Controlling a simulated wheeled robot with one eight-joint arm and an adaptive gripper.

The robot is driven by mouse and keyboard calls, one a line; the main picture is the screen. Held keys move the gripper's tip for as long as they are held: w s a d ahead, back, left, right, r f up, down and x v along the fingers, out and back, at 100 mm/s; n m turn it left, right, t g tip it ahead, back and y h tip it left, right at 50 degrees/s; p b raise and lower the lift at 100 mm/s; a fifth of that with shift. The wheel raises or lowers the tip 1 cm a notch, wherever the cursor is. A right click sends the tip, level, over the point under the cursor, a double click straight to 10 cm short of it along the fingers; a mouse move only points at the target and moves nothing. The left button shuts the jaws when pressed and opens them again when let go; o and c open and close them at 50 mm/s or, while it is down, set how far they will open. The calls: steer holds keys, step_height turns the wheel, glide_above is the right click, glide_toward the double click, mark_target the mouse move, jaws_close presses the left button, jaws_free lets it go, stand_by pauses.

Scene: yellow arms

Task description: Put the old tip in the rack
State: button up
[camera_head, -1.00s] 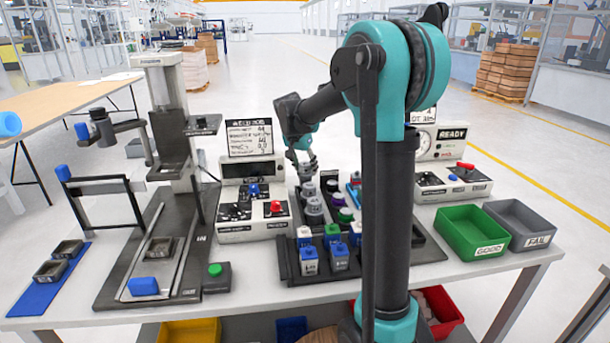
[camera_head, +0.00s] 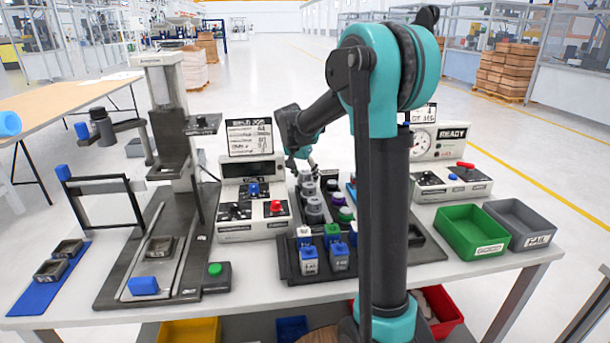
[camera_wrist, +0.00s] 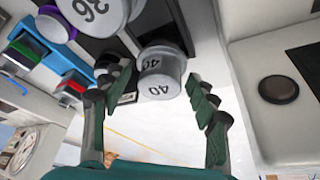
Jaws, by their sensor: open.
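Several grey cylindrical tips stand in a line along a dark rack (camera_head: 294,205) in the middle of the table. In the wrist view, a grey tip marked 40 (camera_wrist: 160,75) lies between the spread fingers of my gripper (camera_wrist: 162,98), apart from both. A larger grey tip marked 36 (camera_wrist: 92,12) is beside it at the top edge. In the head view my gripper (camera_head: 306,162) is over the far end of the line of tips, small and partly hard to see. I cannot tell which tip is the old one.
A white control box (camera_head: 252,212) stands left of the tips. A tray with blue- and green-topped blocks (camera_head: 309,262) is in front. My arm's column hides part of the table's right side. Green (camera_head: 472,232) and grey (camera_head: 520,224) bins stand at the right.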

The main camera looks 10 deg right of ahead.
steer(key=v, duration=1.2)
